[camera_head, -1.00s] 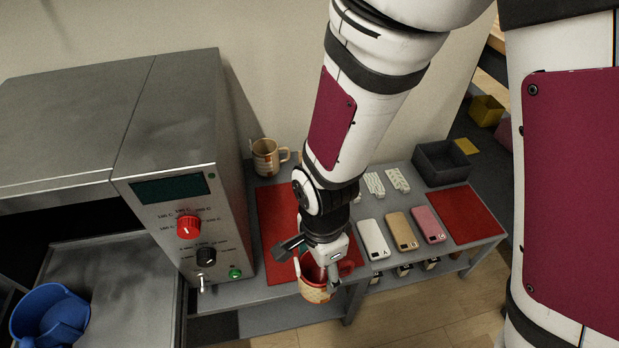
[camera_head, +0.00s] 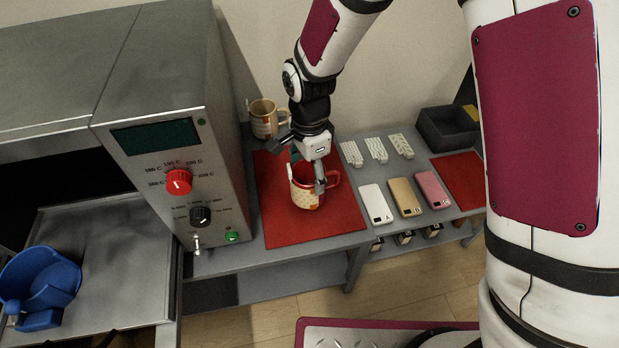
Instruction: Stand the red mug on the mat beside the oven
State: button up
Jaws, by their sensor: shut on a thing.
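The red mug (camera_head: 303,196) has a patterned cream outside, a red inside and a red handle at its right. My gripper (camera_head: 307,181) is shut on its wall, with one finger inside or across the rim and the other beside it. The mug is upright over the red mat (camera_head: 270,232) beside the oven (camera_head: 165,130). I cannot tell whether its base touches the mat. The gripper hides part of the rim.
Another patterned mug (camera_head: 263,120) stands behind the mat, close to the oven. Three phone-like blocks (camera_head: 407,197), several patterned strips (camera_head: 376,150), a dark bin (camera_head: 446,130) and a second red mat (camera_head: 462,180) lie to the right. A blue container (camera_head: 45,280) sits on the oven's tray.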

jog(key=shift+f, duration=0.8)
jog(key=shift+f+b, duration=0.2)
jog(key=shift+b, duration=0.2)
jog(key=o, duration=1.9)
notch_tip(320, 180, up, 12)
jog(key=p, duration=0.4)
jog(key=shift+r+p, duration=0.2)
jog(key=shift+p, duration=0.2)
